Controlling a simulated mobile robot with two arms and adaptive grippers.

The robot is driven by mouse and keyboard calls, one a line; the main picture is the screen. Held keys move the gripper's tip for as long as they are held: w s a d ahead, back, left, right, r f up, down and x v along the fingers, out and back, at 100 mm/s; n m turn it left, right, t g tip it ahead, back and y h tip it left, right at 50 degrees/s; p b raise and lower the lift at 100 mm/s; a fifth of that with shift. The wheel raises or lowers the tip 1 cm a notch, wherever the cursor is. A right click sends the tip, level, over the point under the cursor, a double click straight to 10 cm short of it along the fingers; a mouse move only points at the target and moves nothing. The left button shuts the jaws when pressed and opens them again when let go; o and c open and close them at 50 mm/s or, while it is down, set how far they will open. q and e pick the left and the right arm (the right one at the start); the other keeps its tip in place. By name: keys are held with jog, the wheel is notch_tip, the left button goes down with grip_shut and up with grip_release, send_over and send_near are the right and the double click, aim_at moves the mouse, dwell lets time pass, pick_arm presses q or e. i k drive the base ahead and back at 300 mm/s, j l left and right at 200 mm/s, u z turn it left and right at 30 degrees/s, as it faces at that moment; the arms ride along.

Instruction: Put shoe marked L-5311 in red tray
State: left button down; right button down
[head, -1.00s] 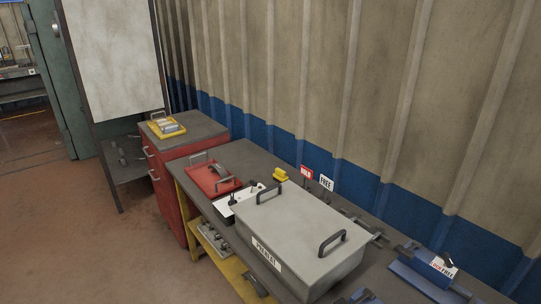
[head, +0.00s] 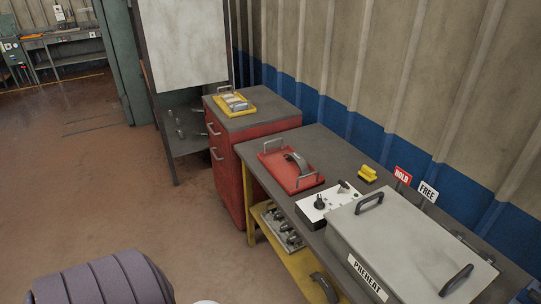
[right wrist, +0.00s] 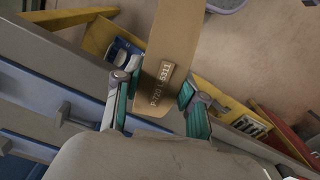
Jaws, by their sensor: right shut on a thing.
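My right gripper (right wrist: 158,103) is shut on a tan brake shoe (right wrist: 170,45) in the right wrist view. The shoe's plate (right wrist: 160,84) carries small print that seems to include L-5311. The shoe's far end runs out of the top of that view. The red tray (head: 272,160) lies on the dark workbench in the head view, with a handle at each end. Neither gripper shows in the head view, and my left gripper is in no view.
The workbench (head: 302,143) also bears a white control box (head: 316,207), a grey PREHEAT box (head: 400,235), a yellow block (head: 368,172) and HOLD and FREE signs. A red cabinet (head: 228,190) with a yellow tray (head: 222,98) stands behind. The floor at left is largely open.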

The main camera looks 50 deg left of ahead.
aim_at(281, 172)
jog(key=i+j, duration=0.1)
jog(key=j, duration=0.55)
jog(key=i+j, duration=0.1)
jog(key=j, duration=0.55)
jog(key=i+j, duration=0.1)
jog(key=j, duration=0.55)
jog(key=i+j, duration=0.1)
jog(key=j, duration=0.55)
jog(key=i+j, duration=0.15)
jog(key=j, duration=0.5)
jog(key=i+j, duration=0.1)
jog(key=j, duration=0.55)
jog(key=i+j, duration=0.1)
jog(key=j, duration=0.55)
jog(key=i+j, duration=0.1)
jog(key=j, duration=0.55)
jog(key=z, duration=0.05)
